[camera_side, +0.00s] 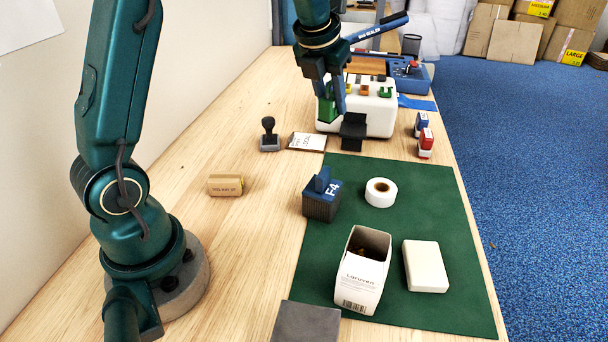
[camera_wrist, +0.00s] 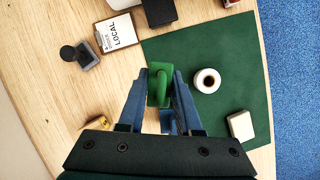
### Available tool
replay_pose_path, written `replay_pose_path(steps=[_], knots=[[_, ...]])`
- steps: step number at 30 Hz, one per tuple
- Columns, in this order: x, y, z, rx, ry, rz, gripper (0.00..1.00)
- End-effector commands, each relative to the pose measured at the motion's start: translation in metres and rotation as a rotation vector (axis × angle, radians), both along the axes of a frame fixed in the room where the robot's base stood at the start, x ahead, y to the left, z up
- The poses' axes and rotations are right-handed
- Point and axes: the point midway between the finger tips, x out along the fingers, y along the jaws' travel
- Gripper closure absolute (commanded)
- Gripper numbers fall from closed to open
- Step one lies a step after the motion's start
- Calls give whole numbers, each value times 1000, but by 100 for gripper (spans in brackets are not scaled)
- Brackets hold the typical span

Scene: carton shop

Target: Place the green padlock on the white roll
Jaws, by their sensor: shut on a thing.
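The green padlock (camera_side: 328,108) hangs between the fingers of my gripper (camera_side: 337,112), which is shut on it. It is held in front of the white block with other padlocks, on the far part of the table. In the wrist view the green padlock (camera_wrist: 158,86) sits between the fingertips of my gripper (camera_wrist: 161,80). The white roll (camera_side: 381,192) stands on the green mat (camera_side: 420,185), apart from my gripper and nearer the side camera. In the wrist view the white roll (camera_wrist: 207,81) is right of the padlock.
A white block (camera_side: 372,118) holds several small coloured padlocks. A black stamp (camera_side: 269,136) and a LOCAL card (camera_side: 307,141) lie left.

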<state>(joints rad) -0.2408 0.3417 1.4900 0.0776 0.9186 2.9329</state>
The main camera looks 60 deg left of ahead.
Motion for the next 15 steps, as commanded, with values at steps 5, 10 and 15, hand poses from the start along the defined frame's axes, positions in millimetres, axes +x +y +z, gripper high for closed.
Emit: replay_pose_path(steps=[5,10,15], knots=[[8,-24,-12,-2,6,-28,100],[22,-57,-34,-1,6,-31,100],[37,-90,-56,-1,6,-27,100]])
